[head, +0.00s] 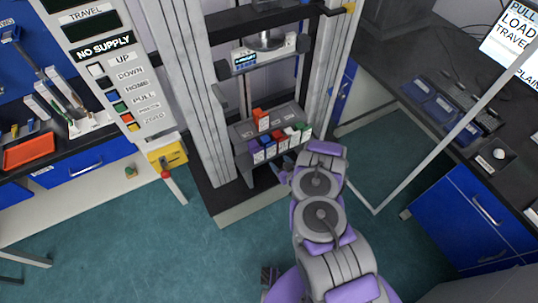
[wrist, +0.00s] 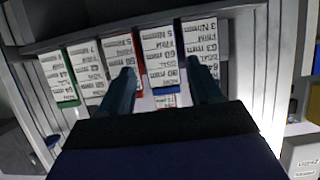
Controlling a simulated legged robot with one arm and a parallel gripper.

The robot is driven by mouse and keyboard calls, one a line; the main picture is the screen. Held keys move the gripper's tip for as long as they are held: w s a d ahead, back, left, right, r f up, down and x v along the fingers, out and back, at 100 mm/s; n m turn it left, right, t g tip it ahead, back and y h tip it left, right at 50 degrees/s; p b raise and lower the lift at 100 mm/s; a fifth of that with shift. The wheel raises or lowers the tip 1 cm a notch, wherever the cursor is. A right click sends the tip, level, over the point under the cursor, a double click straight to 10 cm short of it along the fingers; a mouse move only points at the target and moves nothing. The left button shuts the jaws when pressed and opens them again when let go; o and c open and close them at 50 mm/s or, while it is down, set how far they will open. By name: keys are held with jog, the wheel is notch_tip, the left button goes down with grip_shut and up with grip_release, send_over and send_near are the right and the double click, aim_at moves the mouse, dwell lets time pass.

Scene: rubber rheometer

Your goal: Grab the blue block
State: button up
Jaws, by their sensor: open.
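My gripper (head: 284,172) is just in front of the rack, mostly hidden by my arm.
Beside the blue block stand a red block (wrist: 137,72), a green block (wrist: 67,103) and others, with narrow gaps. An orange-red block (head: 261,119) sits on top of the rack. Tall grey columns (head: 190,100) flank the rack. A control panel (head: 120,80) stands at left.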

aim_at(270, 153)
jog(key=b+x, duration=0.2)
jog(key=x, duration=0.4)
jog(key=shift+w+a+b, duration=0.15)
jog(key=shift+w+b, duration=0.05)
jog(key=shift+b, duration=0.15)
jog(key=shift+w+a+r, duration=0.1)
jog(key=shift+w+a, duration=0.15)
jog(key=shift+w, duration=0.05)
jog(key=shift+w+d, duration=0.1)
jog(key=shift+a, duration=0.5)
jog(key=c, duration=1.1)
